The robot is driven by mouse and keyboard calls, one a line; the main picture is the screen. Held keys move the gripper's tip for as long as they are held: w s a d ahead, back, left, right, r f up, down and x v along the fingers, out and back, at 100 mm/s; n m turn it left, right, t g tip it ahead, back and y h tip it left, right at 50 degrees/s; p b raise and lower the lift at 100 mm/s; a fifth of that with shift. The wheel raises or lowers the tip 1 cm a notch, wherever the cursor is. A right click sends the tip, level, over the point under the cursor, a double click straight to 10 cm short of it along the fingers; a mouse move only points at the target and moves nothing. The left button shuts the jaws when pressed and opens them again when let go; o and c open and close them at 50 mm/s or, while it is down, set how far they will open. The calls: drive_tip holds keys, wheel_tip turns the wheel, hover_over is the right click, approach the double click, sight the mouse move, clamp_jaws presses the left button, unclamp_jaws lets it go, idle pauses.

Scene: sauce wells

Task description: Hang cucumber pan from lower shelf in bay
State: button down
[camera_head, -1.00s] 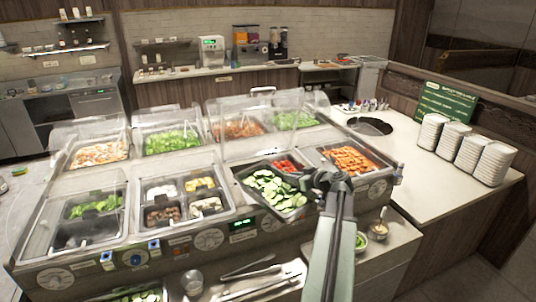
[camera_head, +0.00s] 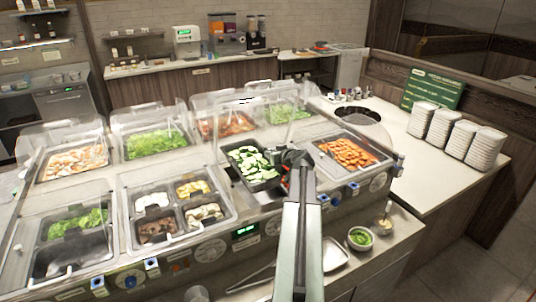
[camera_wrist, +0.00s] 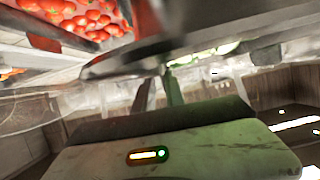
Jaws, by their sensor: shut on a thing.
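The dark cucumber pan (camera_head: 262,183), filled with cucumber slices, is over the front row of wells in the head view, left of the carrot pan (camera_head: 318,168). My gripper (camera_head: 290,160) is shut on its right side. In the wrist view, the dark pan wall (camera_wrist: 125,65) crosses above my gripper body, with some pale green cucumber (camera_wrist: 215,50) behind it. The bay under the pan is mostly hidden by the pan and my arm, so I cannot tell whether the pan's rim rests on the counter.
Cherry tomatoes (camera_wrist: 75,15) show close by at the upper left of the wrist view. Clear sneeze guards (camera_head: 355,128) stand over the wells. A four-part insert (camera_head: 230,215) sits to the left. A green sauce bowl (camera_head: 360,238) and a metal tray (camera_head: 335,254) are on the front ledge.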

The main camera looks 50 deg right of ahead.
wheel_tip(320, 180, down, 10)
drive_tip(key=b, duration=1)
drive_tip(key=shift+f, duration=0.2)
